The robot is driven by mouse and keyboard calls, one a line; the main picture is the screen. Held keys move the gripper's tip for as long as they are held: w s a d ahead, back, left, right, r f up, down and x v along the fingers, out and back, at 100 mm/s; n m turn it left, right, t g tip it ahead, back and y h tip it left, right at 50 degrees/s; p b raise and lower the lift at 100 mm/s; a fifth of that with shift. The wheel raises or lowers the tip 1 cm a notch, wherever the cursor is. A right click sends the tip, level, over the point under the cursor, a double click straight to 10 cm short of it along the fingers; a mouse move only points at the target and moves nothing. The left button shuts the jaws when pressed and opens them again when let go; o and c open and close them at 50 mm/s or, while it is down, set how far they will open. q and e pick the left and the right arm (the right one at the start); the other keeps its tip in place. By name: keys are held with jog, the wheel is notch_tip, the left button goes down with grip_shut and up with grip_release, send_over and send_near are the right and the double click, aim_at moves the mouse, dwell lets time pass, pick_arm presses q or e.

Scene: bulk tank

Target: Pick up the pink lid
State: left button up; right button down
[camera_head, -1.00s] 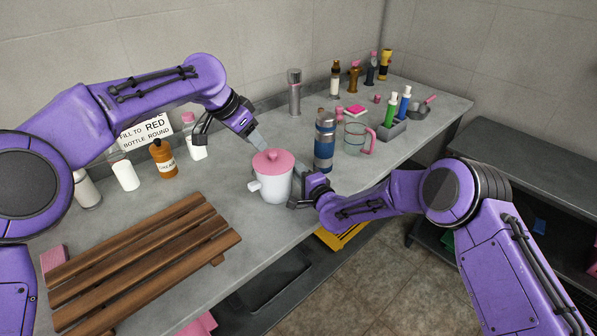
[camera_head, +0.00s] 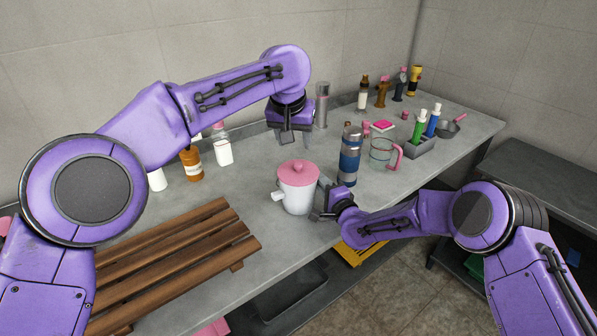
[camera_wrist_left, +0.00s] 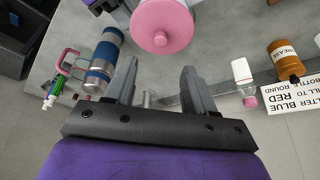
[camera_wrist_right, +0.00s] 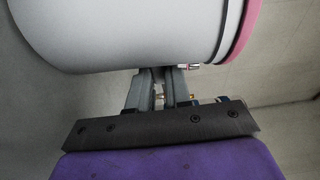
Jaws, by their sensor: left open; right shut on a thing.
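The pink lid (camera_head: 298,173) with its round knob sits on the white pot (camera_head: 296,198), which stands on the grey counter. The lid also shows in the left wrist view (camera_wrist_left: 162,25), beyond the fingertips. My left gripper (camera_head: 294,138) is open and empty, pointing down above and behind the lid, apart from it. Its spread fingers show in the left wrist view (camera_wrist_left: 157,75). My right gripper (camera_head: 323,212) is shut at the right side of the pot. In the right wrist view its fingers (camera_wrist_right: 158,75) are close together against the pot (camera_wrist_right: 130,30); the gripped part is mostly hidden.
A blue and steel bottle (camera_head: 349,158) stands close right of the pot, with a clear mug (camera_head: 382,153) beyond. A wooden slatted rack (camera_head: 190,255) lies at front left. Brown (camera_head: 191,164) and white (camera_head: 223,152) bottles stand by the wall.

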aim_at(298, 163)
pick_arm(q)
jog(key=x, duration=1)
jog(key=shift+w+f, duration=0.1)
jog(key=shift+f, duration=0.05)
grip_shut()
